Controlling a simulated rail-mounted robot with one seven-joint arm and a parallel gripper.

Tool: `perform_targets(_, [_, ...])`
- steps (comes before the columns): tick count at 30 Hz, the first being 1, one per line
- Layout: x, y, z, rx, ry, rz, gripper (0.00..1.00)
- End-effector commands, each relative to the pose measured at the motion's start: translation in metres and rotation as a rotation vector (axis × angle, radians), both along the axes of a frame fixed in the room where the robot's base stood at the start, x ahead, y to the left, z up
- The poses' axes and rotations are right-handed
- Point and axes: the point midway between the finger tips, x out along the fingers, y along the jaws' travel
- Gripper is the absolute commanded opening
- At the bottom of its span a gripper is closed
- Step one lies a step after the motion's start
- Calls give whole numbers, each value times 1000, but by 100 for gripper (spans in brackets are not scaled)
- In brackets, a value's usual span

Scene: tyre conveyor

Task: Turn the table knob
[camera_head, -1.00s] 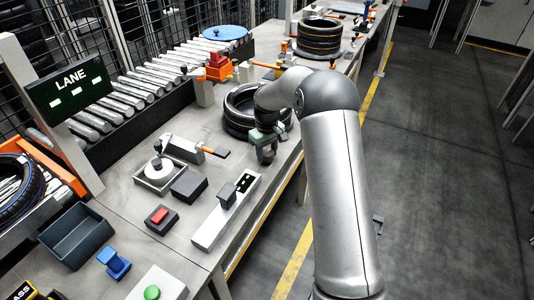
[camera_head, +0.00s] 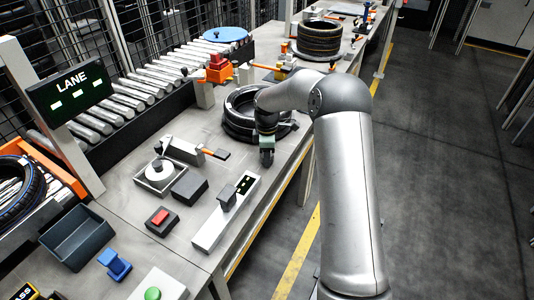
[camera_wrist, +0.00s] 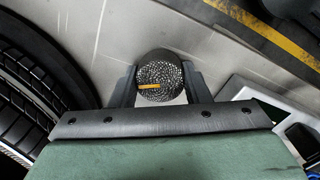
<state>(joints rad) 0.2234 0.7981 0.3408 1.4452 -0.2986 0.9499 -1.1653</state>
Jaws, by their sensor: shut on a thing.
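The table knob (camera_wrist: 160,76) is a round, dark, knurled knob with an orange mark across its top. It shows in the wrist view between the two dark fingers of my gripper (camera_wrist: 159,88), one on each side of it. The gripper is shut on the knob. In the head view my gripper (camera_head: 267,158) points down at the table, close to its front edge. The knob is hidden there behind the gripper. The orange mark lies nearly level in the wrist picture.
A tyre stack (camera_head: 240,108) stands right behind my gripper, and its tread fills the left of the wrist view. A pale slider box (camera_head: 212,228), a red button (camera_head: 160,217) and a black block (camera_head: 189,188) are nearer on the table (camera_head: 125,190). A roller conveyor (camera_head: 130,95) runs behind.

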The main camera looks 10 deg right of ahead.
Motion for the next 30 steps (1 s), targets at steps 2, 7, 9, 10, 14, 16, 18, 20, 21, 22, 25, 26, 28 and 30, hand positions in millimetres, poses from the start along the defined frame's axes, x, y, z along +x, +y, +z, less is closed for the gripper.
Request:
perform_targets(2, [1, 0, 2, 0, -3, 57, 20])
perform_targets(7, [1, 0, 2, 0, -3, 160, 20])
perform_targets(9, [1, 0, 2, 0, -3, 192, 20])
perform_targets(10, [1, 0, 2, 0, -3, 203, 20])
perform_targets(14, [1, 0, 2, 0, -3, 242, 20])
perform_targets(16, [1, 0, 1, -1, -4, 257, 20])
perform_targets(18, [1, 0, 1, -1, -4, 266, 20])
perform_targets(20, [1, 0, 1, -1, -4, 270, 20])
perform_targets(21, [1, 0, 1, -1, -4, 272, 20])
perform_targets(22, [1, 0, 1, -1, -4, 273, 20])
perform_targets(25, [1, 0, 1, -1, -4, 273, 20])
perform_targets(26, [1, 0, 1, -1, -4, 273, 20])
perform_targets(28, [1, 0, 1, -1, -4, 273, 20])
perform_targets(30, [1, 0, 1, -1, -4, 273, 20])
